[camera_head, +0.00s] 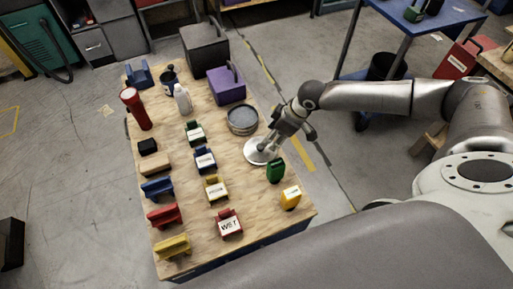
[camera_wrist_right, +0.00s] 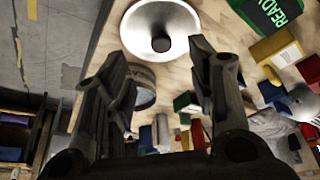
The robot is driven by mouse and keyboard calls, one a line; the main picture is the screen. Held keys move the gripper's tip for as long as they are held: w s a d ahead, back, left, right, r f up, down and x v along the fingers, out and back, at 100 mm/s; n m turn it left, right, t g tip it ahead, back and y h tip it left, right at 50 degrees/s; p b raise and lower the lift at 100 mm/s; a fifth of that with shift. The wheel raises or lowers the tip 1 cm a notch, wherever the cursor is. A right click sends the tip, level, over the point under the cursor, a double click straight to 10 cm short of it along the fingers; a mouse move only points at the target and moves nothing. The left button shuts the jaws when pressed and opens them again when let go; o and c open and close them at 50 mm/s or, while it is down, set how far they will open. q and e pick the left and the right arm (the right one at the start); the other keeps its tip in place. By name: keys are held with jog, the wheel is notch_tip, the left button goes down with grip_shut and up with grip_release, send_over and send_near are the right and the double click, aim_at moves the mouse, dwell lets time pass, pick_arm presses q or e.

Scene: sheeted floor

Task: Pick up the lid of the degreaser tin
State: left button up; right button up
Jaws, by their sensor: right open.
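The lid (camera_head: 255,156) is a pale round disc lying on the wooden table top, next to the grey round tin (camera_head: 242,126). In the right wrist view the lid (camera_wrist_right: 140,22) shows with a dark knob (camera_wrist_right: 161,44) at its middle. The tin (camera_wrist_right: 146,80) is partly hidden behind a finger there. My right gripper (camera_head: 270,143) is low over the lid and covers part of it in the head view. In the wrist view its fingers (camera_wrist_right: 158,55) are apart, with the knob showing between and beyond them; contact cannot be told. My left gripper is not in view.
A green block (camera_head: 275,171) and a yellow block (camera_head: 291,197) stand just in front of the lid. A purple box (camera_head: 226,86) and a dark box (camera_head: 205,48) are at the back. Several coloured holders, a white bottle (camera_head: 183,99) and a red flashlight (camera_head: 136,109) stand leftward.

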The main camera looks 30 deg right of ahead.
aim_at(261, 146)
jog(key=x, duration=0.2)
jog(key=shift+w+a+f, duration=0.1)
jog(key=shift+w+f, duration=0.05)
jog(key=shift+f, duration=0.05)
jog(key=shift+w+a+f, duration=0.1)
jog(key=shift+f, duration=0.2)
jog(key=shift+w+a+f, duration=0.15)
jog(key=shift+a+f, duration=0.05)
jog(key=shift+f, duration=0.15)
jog(key=p+x, duration=0.1)
jog(key=x, duration=0.3)
jog(key=shift+w+a+r, duration=0.1)
jog(key=shift+w+a, duration=0.05)
jog(key=shift+w, duration=0.05)
jog(key=shift+f, duration=0.3)
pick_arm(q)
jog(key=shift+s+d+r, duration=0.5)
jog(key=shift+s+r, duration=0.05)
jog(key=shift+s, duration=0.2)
pick_arm(e)
jog(key=c, duration=1)
